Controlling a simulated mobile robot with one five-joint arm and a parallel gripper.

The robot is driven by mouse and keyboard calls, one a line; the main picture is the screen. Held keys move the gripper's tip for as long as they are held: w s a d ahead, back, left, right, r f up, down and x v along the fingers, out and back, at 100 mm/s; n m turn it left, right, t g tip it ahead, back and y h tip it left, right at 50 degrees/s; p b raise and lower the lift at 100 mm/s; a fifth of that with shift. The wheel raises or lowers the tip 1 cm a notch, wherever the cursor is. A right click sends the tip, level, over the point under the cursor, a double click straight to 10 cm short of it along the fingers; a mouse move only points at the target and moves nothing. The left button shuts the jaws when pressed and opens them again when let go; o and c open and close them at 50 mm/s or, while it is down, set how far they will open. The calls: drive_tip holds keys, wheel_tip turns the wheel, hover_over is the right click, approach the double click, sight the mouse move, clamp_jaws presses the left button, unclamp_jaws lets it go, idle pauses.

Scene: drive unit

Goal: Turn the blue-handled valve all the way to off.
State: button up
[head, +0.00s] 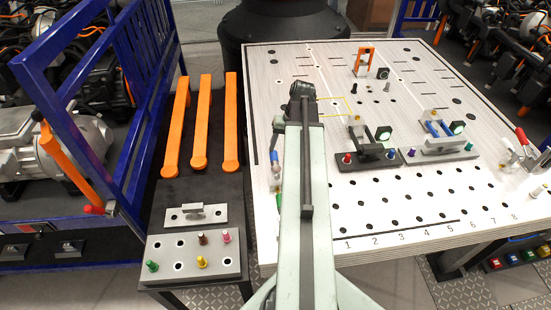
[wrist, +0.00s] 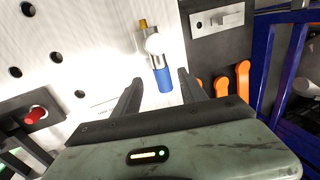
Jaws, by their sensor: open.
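The blue-handled valve has a blue grip (wrist: 163,80), a silver body with a round white part (wrist: 155,44) and a brass end (wrist: 142,23). In the head view its blue grip (head: 275,157) shows at the board's left edge, just left of my arm. My gripper (wrist: 159,78) is open, with one dark finger on each side of the grip in the wrist view. I cannot tell whether either finger touches it. In the head view my arm hides the fingertips.
The white perforated board (head: 400,205) carries several fixtures, one with another blue part (head: 432,128). A red-handled valve (head: 521,136) stands at its right edge. Left is a dark bench with orange bars (head: 200,125), a grey toggle plate (head: 180,217) and a peg block (head: 190,266).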

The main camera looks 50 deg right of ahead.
sight(276, 161)
drive_tip(key=b+x, duration=0.6)
drive_tip(key=x, duration=0.1)
drive_tip(key=shift+f+b, duration=0.3)
drive_tip(key=shift+b, duration=0.1)
drive_tip(key=shift+r, duration=0.1)
drive_tip(key=shift+c, duration=0.3)
clamp_jaws()
idle(0.4)
